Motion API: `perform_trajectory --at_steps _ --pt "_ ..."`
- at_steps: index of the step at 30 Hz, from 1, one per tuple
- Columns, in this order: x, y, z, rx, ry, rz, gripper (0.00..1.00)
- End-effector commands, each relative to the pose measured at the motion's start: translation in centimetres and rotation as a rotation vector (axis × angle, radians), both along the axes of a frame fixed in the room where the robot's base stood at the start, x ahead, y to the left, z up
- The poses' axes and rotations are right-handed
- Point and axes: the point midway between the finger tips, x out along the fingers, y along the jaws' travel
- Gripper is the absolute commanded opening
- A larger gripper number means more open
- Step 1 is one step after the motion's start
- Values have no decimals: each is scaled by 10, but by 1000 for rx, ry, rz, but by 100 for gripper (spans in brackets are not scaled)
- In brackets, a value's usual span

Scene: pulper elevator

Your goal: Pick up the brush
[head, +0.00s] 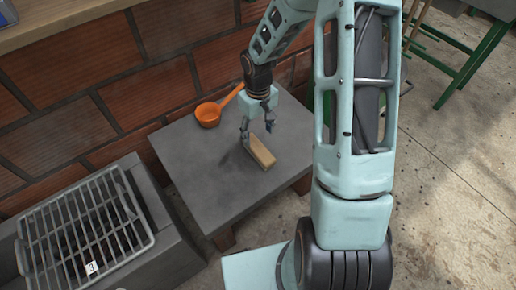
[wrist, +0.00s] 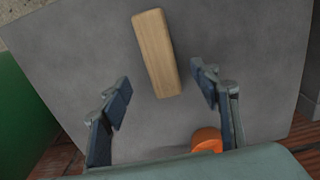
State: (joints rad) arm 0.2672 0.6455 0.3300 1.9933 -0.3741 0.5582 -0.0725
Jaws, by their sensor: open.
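The brush (head: 261,152) shows as a pale wooden block lying on the grey table (head: 205,165). No bristles can be made out. In the wrist view the brush (wrist: 156,53) lies lengthwise, slightly tilted, at the top middle. My gripper (head: 257,128) is above the table beside the brush. In the wrist view my gripper (wrist: 162,93) is open, with its fingers apart on either side of the brush's near end. Nothing is between the fingertips except that near end in line of sight; contact is not visible.
An orange ladle (head: 208,115) lies at the table's back left, its cup (wrist: 207,140) close to my right finger in the wrist view. A brick wall (head: 100,80) stands behind. A metal grill rack (head: 85,235) is at the left. The table's front left is clear.

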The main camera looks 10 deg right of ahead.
Motion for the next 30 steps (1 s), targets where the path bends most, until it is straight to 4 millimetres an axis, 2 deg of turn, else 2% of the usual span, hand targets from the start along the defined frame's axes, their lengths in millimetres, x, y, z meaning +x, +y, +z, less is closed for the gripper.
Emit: perform_trajectory --at_steps 6,14,21,24,30 --pt "-1 0 -38 -1 4 1 56" --pt "-1 0 -60 -1 3 -1 56" --pt "-1 -1 -96 -2 4 0 56" --pt "-1 -1 -101 -2 4 0 56" --pt "-1 -1 -100 -1 3 0 55"
